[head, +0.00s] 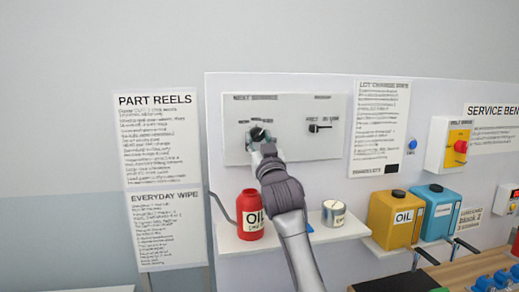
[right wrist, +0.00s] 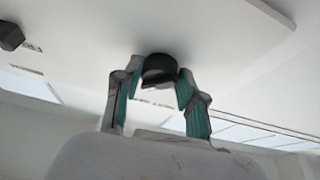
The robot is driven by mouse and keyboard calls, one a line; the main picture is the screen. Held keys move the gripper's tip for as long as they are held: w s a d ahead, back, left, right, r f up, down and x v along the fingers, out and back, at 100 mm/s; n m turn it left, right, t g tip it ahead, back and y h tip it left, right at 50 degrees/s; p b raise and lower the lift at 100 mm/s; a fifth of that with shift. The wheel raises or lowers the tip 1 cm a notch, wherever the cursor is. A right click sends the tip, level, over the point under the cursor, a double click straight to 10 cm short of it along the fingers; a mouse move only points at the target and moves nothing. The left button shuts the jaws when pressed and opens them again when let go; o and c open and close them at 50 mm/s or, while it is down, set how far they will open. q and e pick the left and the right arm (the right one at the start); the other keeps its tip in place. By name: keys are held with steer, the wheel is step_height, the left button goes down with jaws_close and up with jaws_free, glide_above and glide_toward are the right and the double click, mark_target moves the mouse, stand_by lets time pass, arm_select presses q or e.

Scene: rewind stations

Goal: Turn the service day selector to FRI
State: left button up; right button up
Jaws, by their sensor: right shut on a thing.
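The service panel (head: 300,103) is a pale plate on the wall, headed with wording that looks like "NEXT SERVICE". A dark round selector knob (head: 257,132) sits on its left half, partly covered by my right gripper (head: 262,140). In the right wrist view the black knob (right wrist: 160,68) is between the fingers of my right gripper (right wrist: 160,80), which is shut on it. A second black selector (head: 318,128) is on the panel's right half. The day marks around the gripped knob are too small and covered to read. My left gripper is not in view.
Yellow (head: 393,222) and blue (head: 436,212) containers stand to the right. A red stop button (head: 461,146) is further right.

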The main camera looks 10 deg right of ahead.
steer(key=shift+f+m+h, duration=0.1)
steer(key=shift+m+h, duration=0.3)
steer(key=shift+m, duration=0.3)
steer(key=o, duration=1.1)
steer(key=shift+o, duration=0.2)
steer(key=v, duration=1.2)
